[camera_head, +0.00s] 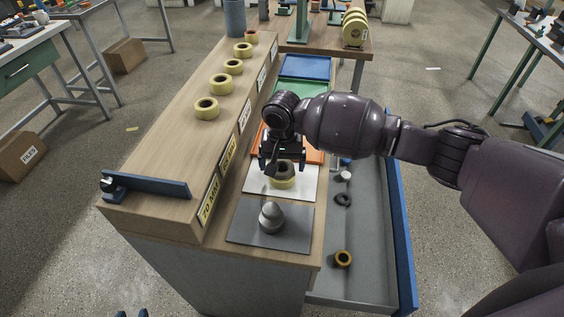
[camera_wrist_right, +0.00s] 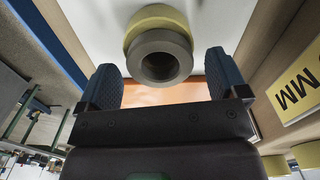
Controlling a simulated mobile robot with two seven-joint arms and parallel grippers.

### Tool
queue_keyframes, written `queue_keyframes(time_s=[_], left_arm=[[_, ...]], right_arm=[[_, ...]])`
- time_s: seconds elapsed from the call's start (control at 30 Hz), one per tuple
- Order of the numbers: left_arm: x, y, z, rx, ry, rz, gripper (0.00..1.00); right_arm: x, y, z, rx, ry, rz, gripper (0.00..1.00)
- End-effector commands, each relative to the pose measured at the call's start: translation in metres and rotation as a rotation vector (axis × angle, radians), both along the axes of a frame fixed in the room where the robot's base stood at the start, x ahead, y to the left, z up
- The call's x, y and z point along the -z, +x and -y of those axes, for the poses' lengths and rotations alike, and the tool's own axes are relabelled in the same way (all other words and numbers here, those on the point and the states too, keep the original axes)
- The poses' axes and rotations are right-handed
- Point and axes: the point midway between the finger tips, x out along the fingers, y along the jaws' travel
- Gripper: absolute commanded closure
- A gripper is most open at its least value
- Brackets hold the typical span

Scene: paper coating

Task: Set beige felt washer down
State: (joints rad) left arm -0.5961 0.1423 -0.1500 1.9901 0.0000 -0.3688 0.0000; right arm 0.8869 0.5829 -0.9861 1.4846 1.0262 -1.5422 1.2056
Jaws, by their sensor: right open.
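A grey-brown ring (camera_wrist_right: 160,57), which looks like the felt washer, sits against a yellow roll (camera_wrist_right: 156,20) in the right wrist view. In the head view the ring (camera_head: 285,168) rests on top of the yellow roll (camera_head: 283,183) on a white mat (camera_head: 254,184). My right gripper (camera_head: 282,166) is open just above and beside them. In its wrist view the two blue fingers (camera_wrist_right: 165,88) stand apart with the ring between and beyond them, and no contact shows. Only two blue tips of my left gripper (camera_head: 131,313) show at the bottom edge, apart with nothing between them.
A grey mat (camera_head: 242,222) with a metal cone (camera_head: 271,217) lies nearer. Orange, green (camera_head: 300,95) and blue (camera_head: 305,66) mats lie behind. Several yellow rolls (camera_head: 207,107) stand on the raised shelf at left. An open drawer (camera_head: 372,270) at right holds rings and small parts.

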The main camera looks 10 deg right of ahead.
Motion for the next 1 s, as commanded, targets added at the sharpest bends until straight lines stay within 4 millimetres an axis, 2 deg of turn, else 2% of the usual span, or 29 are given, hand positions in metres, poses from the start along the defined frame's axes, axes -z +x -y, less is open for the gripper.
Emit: queue_keyframes(time_s=[0.17, 0.6, 0.8, 1.0], left_arm=[[0.0, 0.0, 0.0, 0.0, 0.0, -0.001, 0.6], [-0.013, -0.002, -0.001, -0.003, 0.0, 0.002, 0.6], [-0.015, -0.002, -0.001, -0.003, 0.0, 0.003, 0.6], [-0.016, -0.001, -0.001, -0.003, 0.0, 0.005, 0.6]], right_arm=[[-0.021, 0.001, 0.0, 0.0, 0.001, 0.003, 0.08], [-0.103, 0.0, 0.0, -0.002, 0.001, 0.003, 0.08], [-0.123, 0.0, 0.0, 0.0, 0.001, 0.002, 0.08], [-0.128, 0.0, 0.0, 0.0, 0.0, 0.0, 0.08]])
